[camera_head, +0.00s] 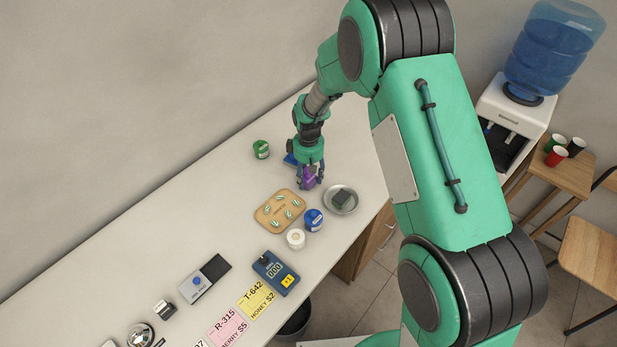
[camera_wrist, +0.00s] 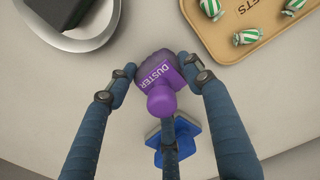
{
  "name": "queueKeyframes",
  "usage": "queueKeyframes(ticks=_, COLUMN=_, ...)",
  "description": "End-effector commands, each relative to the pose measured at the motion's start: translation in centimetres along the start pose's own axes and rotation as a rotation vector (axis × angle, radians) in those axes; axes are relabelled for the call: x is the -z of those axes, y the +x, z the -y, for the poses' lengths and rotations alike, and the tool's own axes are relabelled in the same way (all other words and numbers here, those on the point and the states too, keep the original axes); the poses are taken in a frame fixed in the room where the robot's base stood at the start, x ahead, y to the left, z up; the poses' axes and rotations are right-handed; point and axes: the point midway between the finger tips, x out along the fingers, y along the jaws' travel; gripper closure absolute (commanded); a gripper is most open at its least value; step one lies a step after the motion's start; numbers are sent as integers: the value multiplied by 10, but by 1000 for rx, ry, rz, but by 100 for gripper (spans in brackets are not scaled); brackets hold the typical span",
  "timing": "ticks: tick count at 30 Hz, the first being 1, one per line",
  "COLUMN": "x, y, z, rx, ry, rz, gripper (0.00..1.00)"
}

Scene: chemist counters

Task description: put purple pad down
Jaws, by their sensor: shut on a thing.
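The purple pad (camera_wrist: 158,80) is a block with a round purple knob, a dark grey base and the word DUSTER on it. My gripper (camera_head: 310,179) is shut on it, with fingers on both sides and one at the knob in the wrist view. In the head view the purple pad (camera_head: 308,183) is partly hidden by the fingers. It is over the counter (camera_head: 217,198); I cannot tell whether it touches. A blue pad-like piece (camera_wrist: 188,138) is just behind one finger, and it also shows beside my gripper in the head view (camera_head: 290,159).
A wooden tray (camera_head: 262,222) of striped sweets and a metal dish (camera_head: 352,208) holding a dark block lie near the pad. A blue-lidded jar (camera_head: 313,220), a white jar (camera_head: 295,239) and a green tin (camera_head: 261,149) stand around. Bare counter lies left of the tray.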

Motion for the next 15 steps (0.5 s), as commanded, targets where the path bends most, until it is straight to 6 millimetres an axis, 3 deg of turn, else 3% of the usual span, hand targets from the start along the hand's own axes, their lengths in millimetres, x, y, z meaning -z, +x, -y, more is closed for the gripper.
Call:
queueKeyframes(ticks=6, x=0, y=3, z=0, rx=0, ry=0, rz=1, gripper=84)
queueKeyframes(ticks=7, x=0, y=3, z=0, rx=0, ry=0, rz=0, gripper=45)
queueKeyframes(ticks=9, x=0, y=3, z=0, rx=0, ry=0, rz=0, gripper=31)
queueKeyframes(ticks=15, x=0, y=3, z=0, rx=0, ry=0, rz=0, gripper=30)
